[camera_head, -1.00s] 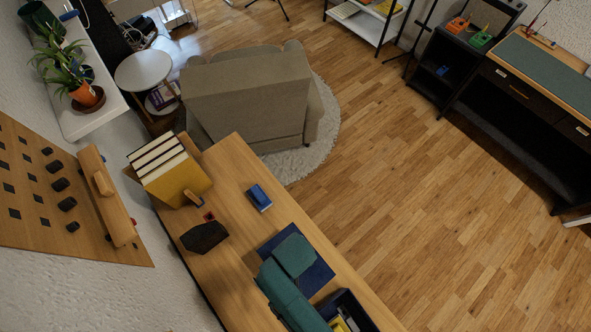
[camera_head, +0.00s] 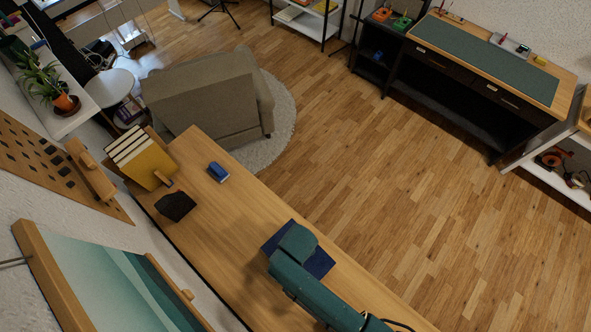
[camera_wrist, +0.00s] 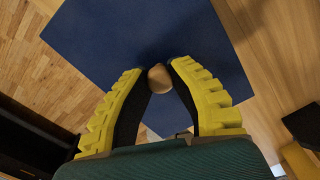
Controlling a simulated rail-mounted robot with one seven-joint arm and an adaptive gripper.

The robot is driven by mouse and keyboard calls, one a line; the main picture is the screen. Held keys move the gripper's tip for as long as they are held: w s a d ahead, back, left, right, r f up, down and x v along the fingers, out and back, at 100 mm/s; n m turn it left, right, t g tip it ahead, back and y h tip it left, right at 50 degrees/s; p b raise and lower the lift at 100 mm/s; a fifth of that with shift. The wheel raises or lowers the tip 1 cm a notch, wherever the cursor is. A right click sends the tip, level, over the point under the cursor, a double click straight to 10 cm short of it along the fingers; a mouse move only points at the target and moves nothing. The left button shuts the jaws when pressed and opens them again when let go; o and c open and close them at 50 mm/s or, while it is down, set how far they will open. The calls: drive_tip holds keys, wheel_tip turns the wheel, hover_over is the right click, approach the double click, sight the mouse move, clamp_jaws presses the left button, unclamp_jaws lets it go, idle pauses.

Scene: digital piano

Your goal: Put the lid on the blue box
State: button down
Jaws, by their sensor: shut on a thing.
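A flat dark blue square lid (camera_head: 322,263) shows under my teal gripper in the head view and fills much of the top of the wrist view (camera_wrist: 110,45). A round wooden knob (camera_wrist: 159,79) stands on it. My gripper (camera_wrist: 158,68) has its yellow-backed black fingers shut on this knob. The lid appears held above the tabletop near its floor-side edge; its exact height is unclear. I cannot make out the blue box; the lid or my arm may hide it.
The wooden piano top (camera_head: 225,240) carries a small blue object (camera_head: 218,171), a black block (camera_head: 176,206) and yellow books (camera_head: 152,167). The piano top between these and the lid is clear. A framed picture (camera_head: 110,285) is at the lower left.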

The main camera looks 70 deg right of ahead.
drive_tip(key=shift+w+f, duration=0.1)
drive_tip(key=shift+f, duration=0.4)
wheel_tip(320, 180, down, 5)
drive_tip(key=b, duration=0.4)
drive_tip(key=shift+p, duration=1.2)
idle(1.8)
drive_tip(key=shift+f, duration=0.15)
idle(0.5)
drive_tip(key=shift+p, duration=0.55)
idle(0.6)
idle(0.3)
drive_tip(key=shift+c, duration=2.3)
unclamp_jaws()
